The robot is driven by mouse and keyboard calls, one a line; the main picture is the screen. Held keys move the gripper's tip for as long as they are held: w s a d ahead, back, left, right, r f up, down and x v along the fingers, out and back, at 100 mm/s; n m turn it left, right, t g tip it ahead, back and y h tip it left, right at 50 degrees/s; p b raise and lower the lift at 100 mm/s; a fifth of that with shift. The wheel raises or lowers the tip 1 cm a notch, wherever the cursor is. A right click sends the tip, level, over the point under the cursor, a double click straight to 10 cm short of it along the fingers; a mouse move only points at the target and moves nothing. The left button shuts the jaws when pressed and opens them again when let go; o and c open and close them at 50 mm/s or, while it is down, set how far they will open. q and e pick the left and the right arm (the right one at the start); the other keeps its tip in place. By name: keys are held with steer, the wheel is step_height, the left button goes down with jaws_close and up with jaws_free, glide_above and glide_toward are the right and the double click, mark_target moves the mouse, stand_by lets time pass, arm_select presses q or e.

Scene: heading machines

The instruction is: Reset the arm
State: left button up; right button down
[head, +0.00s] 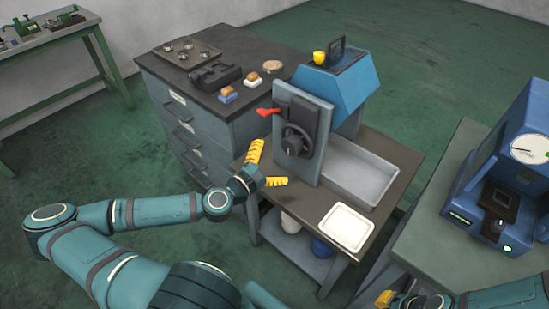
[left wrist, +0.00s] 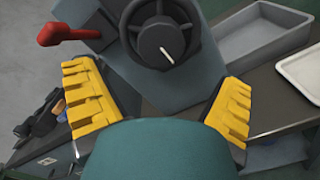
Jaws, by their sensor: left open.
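My left arm (head: 160,209) reaches in from the left of the head view. Its gripper (head: 266,166) is open and empty, with the yellow fingers spread apart in front of the grey machine panel (head: 312,150). In the left wrist view the gripper (left wrist: 155,78) faces the panel's dark handwheel (left wrist: 165,35), with a finger on either side. The red lever (left wrist: 68,32) is above the left finger. I cannot tell whether the fingers touch the machine. My right gripper (head: 385,299) shows only in part at the bottom edge of the head view.
A grey tray (head: 385,190) and a white tray (head: 347,228) lie on the machine's table. A drawer cabinet (head: 190,125) with small parts on top stands behind. A blue machine with a dial (head: 520,150) stands on a bench at the right. Green floor is open at the left.

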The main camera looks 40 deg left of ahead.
arm_select(q)
steer(key=shift+d, duration=0.1)
steer(key=s+d+f+m+g+h, duration=0.1)
steer(key=d+f+m+g+h, duration=0.35)
steer(key=d, duration=0.45)
steer(key=d+f+m+g+h, duration=0.3)
steer(key=d+f+m, duration=0.15)
steer(key=d, duration=0.55)
steer(key=s+d+f+m+g+y, duration=0.4)
steer(key=s+f+m+g, duration=0.4)
steer(key=m, duration=0.7)
steer(key=shift+s+m+g+y, duration=0.3)
steer(key=shift+s+g+y, duration=0.05)
steer(key=shift+y, duration=0.3)
